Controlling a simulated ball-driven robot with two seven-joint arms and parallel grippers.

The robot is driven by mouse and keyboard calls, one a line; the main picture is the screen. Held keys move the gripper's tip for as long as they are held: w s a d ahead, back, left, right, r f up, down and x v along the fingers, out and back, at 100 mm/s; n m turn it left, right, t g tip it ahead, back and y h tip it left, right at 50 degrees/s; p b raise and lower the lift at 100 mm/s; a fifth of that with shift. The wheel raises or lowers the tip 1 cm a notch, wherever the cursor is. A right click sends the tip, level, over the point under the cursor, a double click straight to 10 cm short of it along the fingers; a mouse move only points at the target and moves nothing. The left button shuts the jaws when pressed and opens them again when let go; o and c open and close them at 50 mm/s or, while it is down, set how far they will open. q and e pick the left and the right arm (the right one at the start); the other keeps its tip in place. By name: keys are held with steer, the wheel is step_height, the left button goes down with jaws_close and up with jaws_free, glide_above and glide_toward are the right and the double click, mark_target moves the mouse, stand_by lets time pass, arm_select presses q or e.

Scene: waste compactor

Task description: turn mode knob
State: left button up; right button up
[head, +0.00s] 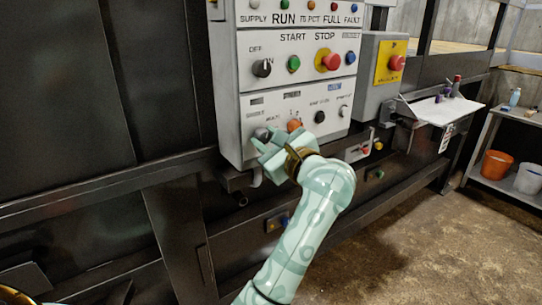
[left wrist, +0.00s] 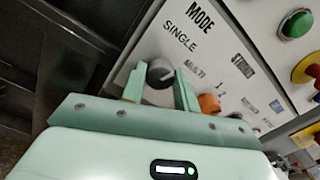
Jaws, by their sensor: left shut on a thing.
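The mode knob (left wrist: 160,73) is a grey round knob on the white control panel (left wrist: 212,50), beside the printed words MODE, SINGLE and MULTI. In the left wrist view it sits between the two green fingers of my left gripper (left wrist: 160,88), which is shut on it. I cannot tell clearly where the knob's pointer is. My right gripper is not in view.
An orange button (head: 294,125) is close beside the gripper, with a black knob (head: 319,117) further right. Above are an off/on switch (head: 262,68), a green start button (head: 293,63) and a red stop button (head: 331,61). A grey box with a red emergency button (head: 396,63) stands right.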

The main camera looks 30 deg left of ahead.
arm_select(q)
steer(key=n+b, duration=0.2)
steer(key=shift+f+b, duration=0.4)
steer(key=shift+r+n+b, duration=0.25)
steer(key=shift+n+b, duration=0.75)
steer(key=shift+n, duration=0.1)
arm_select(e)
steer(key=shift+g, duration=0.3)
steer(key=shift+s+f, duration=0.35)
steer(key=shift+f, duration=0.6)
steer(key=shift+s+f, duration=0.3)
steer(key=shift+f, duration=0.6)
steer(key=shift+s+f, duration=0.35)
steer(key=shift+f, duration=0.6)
arm_select(q)
steer(key=o, duration=1)
steer(key=shift+r, duration=0.1)
steer(key=shift+c, duration=0.2)
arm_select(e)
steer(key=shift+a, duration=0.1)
